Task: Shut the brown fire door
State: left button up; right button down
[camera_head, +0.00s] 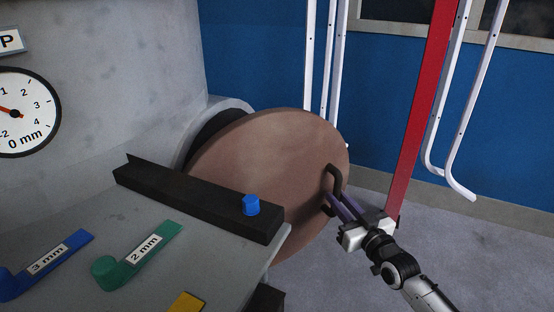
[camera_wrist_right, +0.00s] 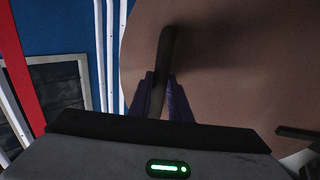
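The brown fire door (camera_head: 250,165) is a round disc standing ajar from a dark round opening (camera_head: 208,135) with a grey rim. Its dark bar handle (camera_head: 335,175) is on the right part of its face. My right gripper (camera_head: 330,202) is at the handle. In the right wrist view, the purple fingers (camera_wrist_right: 163,92) lie close on both sides of the handle (camera_wrist_right: 166,50), and the door face (camera_wrist_right: 240,90) fills the right side. The door's lower left edge is hidden behind the ledge. My left gripper is not in view.
A grey ledge (camera_head: 190,230) with a black bar (camera_head: 190,195) and a blue knob (camera_head: 251,205) stands in front of the door. Blue (camera_head: 50,262) and green (camera_head: 140,253) labelled gauges lie on it. A red post (camera_head: 420,110) and white rails stand behind right. Floor at right is clear.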

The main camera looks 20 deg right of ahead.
jog(key=w+b, duration=0.1)
jog(key=w, duration=0.2)
jog(key=w+b, duration=0.2)
jog(key=w, duration=0.1)
jog(key=w+a+b, duration=0.1)
jog(key=w+b, duration=0.1)
jog(key=w, duration=0.2)
jog(key=shift+f, duration=0.1)
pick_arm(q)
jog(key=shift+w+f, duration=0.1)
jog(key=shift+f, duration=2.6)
pick_arm(e)
jog(key=shift+w+a, duration=0.1)
jog(key=shift+w, duration=0.4)
pick_arm(q)
jog(key=shift+b, duration=0.3)
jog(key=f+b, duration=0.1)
jog(key=b, duration=0.1)
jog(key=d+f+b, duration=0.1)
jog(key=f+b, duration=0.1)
jog(key=b, duration=0.1)
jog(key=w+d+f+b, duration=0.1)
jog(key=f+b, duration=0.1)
jog(key=b, duration=0.1)
pick_arm(e)
jog(key=w+a, duration=0.3)
jog(key=w, duration=0.7)
jog(key=shift+w+a, duration=0.2)
jog(key=shift+a, duration=0.15)
